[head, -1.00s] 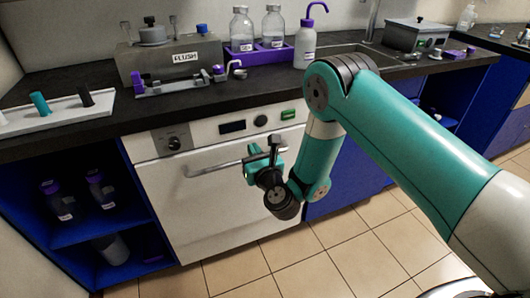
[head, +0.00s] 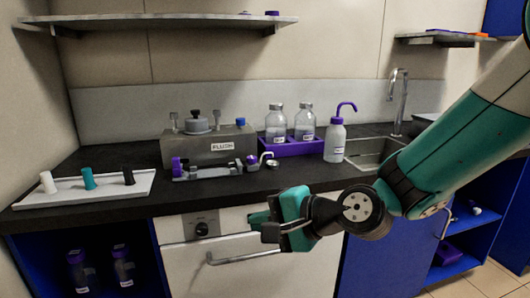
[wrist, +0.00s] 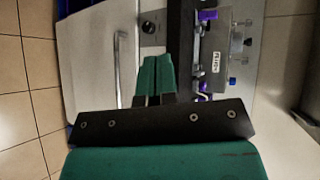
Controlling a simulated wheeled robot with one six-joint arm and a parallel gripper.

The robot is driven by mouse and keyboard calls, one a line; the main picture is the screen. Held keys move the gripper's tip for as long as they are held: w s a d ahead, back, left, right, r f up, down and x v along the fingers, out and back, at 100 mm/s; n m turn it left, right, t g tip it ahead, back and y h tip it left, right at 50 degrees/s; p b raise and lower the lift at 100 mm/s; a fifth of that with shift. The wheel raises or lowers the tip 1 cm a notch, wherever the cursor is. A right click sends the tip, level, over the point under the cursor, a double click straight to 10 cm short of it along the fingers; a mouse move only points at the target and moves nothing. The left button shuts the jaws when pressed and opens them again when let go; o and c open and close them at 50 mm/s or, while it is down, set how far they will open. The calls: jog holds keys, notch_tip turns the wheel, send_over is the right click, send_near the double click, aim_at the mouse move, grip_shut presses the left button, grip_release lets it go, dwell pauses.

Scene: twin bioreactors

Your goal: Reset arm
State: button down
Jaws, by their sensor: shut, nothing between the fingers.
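My gripper (head: 262,226) is at the end of my teal and black arm, in front of the counter edge and above the white dishwasher's handle in the head view. It points left and is apart from the bottles and other items. In the wrist view its two teal fingers (wrist: 156,76) lie side by side, shut with nothing between them. The dishwasher front and the counter lie beyond the fingers there.
A grey box labelled FLUSH (head: 208,147), a purple rack (head: 290,147) with two bottles and a wash bottle (head: 335,140) stand on the counter. A white tray (head: 85,190) with three pegs is at left. The dishwasher (head: 238,268) has a bar handle (head: 232,260). Shelves hang above.

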jog(key=s+d+r+n+g+h, duration=0.1)
jog(key=s+d+n+g+h, duration=0.25)
jog(key=s+d+n, duration=0.55)
jog(key=s+d+r+n+g+h, duration=0.1)
jog(key=s+d+n+g+h, duration=0.25)
jog(key=s+d+n, duration=0.6)
jog(key=s+a+r+m+p, duration=0.1)
jog(key=r+m+p, duration=0.1)
jog(key=r+p, duration=0.5)
jog(key=a+r+m+p, duration=0.1)
jog(key=a+r+p, duration=0.1)
jog(key=r+p, duration=0.6)
jog(key=shift+s+r+m+t+h, duration=0.2)
jog(key=shift+s+m+t+h, duration=0.1)
jog(key=shift+s+m+t, duration=0.1)
jog(key=shift+a, duration=0.1)
